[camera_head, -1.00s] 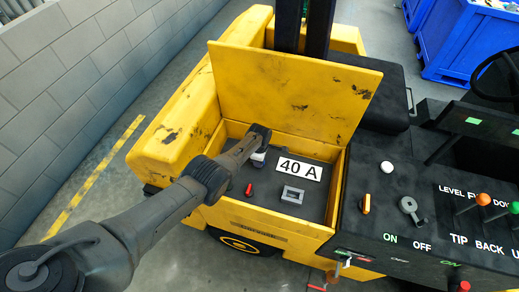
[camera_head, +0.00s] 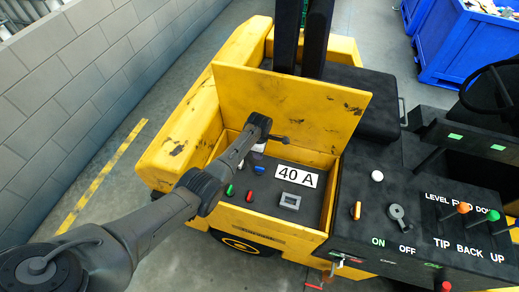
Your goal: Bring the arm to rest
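My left arm comes in from the lower left. Its end, with the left gripper (camera_head: 282,139), is over the left back part of the open yellow compartment, in front of the raised lid (camera_head: 290,100). A thin dark piece sticks out to the right from the wrist. The fingers are too small and partly hidden, so I cannot tell whether they are open or shut. A small white part (camera_head: 258,147) shows just below the wrist. My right gripper is not in view.
The compartment holds a "40 A" label (camera_head: 297,176), a grey square part (camera_head: 290,201), and green (camera_head: 229,190), red (camera_head: 249,196) and blue (camera_head: 259,170) knobs. A black control panel (camera_head: 400,185) with levers is at right. A grey wall (camera_head: 60,110) stands at left.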

